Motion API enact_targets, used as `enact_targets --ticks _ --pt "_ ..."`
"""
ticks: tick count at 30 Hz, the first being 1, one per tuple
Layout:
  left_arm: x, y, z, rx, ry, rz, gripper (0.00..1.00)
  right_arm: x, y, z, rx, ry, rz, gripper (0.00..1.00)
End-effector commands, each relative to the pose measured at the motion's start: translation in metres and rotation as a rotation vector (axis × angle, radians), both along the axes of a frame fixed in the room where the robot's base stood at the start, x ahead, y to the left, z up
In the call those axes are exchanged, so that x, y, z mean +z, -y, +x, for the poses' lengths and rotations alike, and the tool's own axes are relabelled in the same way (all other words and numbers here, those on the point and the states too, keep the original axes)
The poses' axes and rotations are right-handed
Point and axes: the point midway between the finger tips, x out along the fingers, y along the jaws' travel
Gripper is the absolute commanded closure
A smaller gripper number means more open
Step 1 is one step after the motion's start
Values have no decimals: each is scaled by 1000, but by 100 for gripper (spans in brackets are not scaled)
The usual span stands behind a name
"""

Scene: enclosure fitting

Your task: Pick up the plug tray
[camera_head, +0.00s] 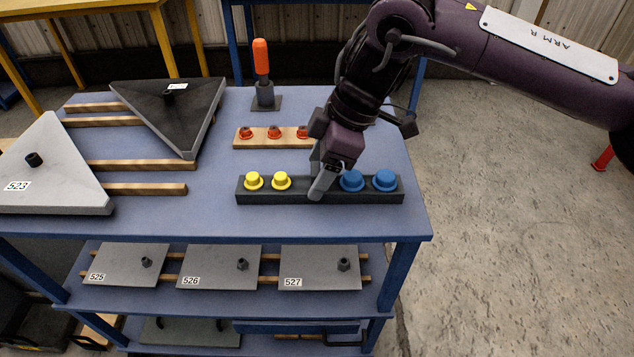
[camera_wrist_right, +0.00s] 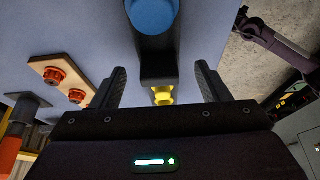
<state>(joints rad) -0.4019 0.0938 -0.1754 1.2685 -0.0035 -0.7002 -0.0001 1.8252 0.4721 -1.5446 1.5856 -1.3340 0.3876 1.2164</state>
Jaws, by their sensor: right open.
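The plug tray is a long dark bar (camera_head: 300,197) lying along the front of the blue table. It carries two yellow plugs (camera_head: 281,181) on the left and two blue plugs (camera_head: 384,180) on the right. My right gripper (camera_head: 319,188) is at the middle of the tray, between the yellow and blue plugs, and hides that part. In the right wrist view my open right gripper (camera_wrist_right: 162,80) has one finger on each side of the dark tray (camera_wrist_right: 158,68), with gaps visible. A blue plug (camera_wrist_right: 152,12) shows there too. My left gripper is not seen.
Behind the tray lies a wooden strip (camera_head: 254,144) with red plugs, and an orange-handled tool (camera_head: 261,70) stands farther back. Grey triangular panels, 523 (camera_head: 55,170) and a dark one (camera_head: 165,105), rest on wooden bars at the left. Several plates (camera_head: 215,265) lie on the shelf below.

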Motion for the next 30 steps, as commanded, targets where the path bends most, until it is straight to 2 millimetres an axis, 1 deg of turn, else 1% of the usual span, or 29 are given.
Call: enact_targets --ticks 1,3,6,14,17,25,26,30 --pt "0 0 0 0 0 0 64 -9 -2 -2 1 -3 -3 31" --pt "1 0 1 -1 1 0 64 -18 -6 -2 1 -2 -2 31" --pt "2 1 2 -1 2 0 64 -26 -10 -2 0 -1 -1 31" --pt "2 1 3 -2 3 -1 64 -29 -11 -1 0 0 0 31" --pt "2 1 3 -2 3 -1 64 -28 -11 -1 0 0 0 43" --pt "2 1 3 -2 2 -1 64 -28 -11 -1 0 0 0 78" --pt "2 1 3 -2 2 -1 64 -28 -11 -1 0 1 0 80" --pt "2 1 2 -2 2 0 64 -28 -11 -1 0 1 1 80"
